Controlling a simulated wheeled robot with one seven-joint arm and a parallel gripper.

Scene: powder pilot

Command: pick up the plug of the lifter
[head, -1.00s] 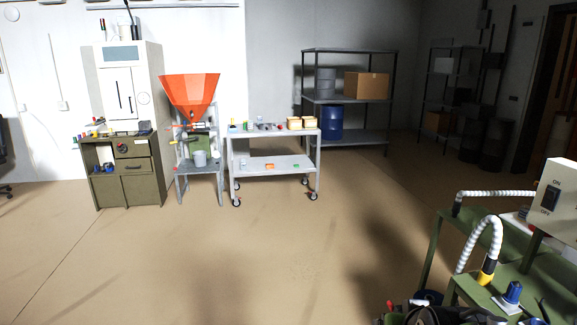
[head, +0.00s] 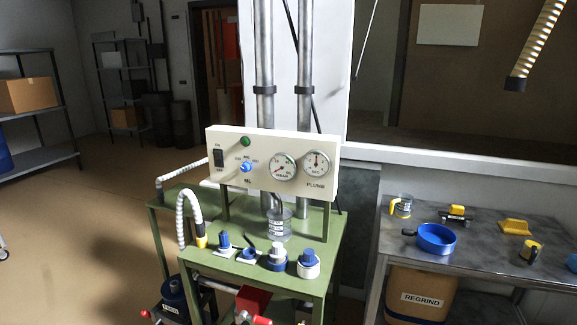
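The green bench (head: 325,255) stands in the middle with a white control panel (head: 222,170) on it. The panel has an ON/OFF switch, a blue dial, a green button and two gauges. On the bench top are several small blue-topped pieces, among them a blue knob on a white plate (head: 224,240) and a blue-and-white capped piece (head: 309,264). I cannot tell which, if any, is the lifter's plug. A white ribbed hose (head: 184,205) bends down to a yellow-and-black end (head: 200,238). A clear cup (head: 279,226) stands below the panel. My gripper is not in view.
A grey table (head: 480,262) at the right holds a blue ring-shaped pan (head: 436,238), a clear cup with yellow handle (head: 401,207) and yellow pieces. A REGRIND bin (head: 424,299) sits underneath. Metal pipes rise behind the panel. A ribbed hose (head: 535,45) hangs upper right. Floor at left is open.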

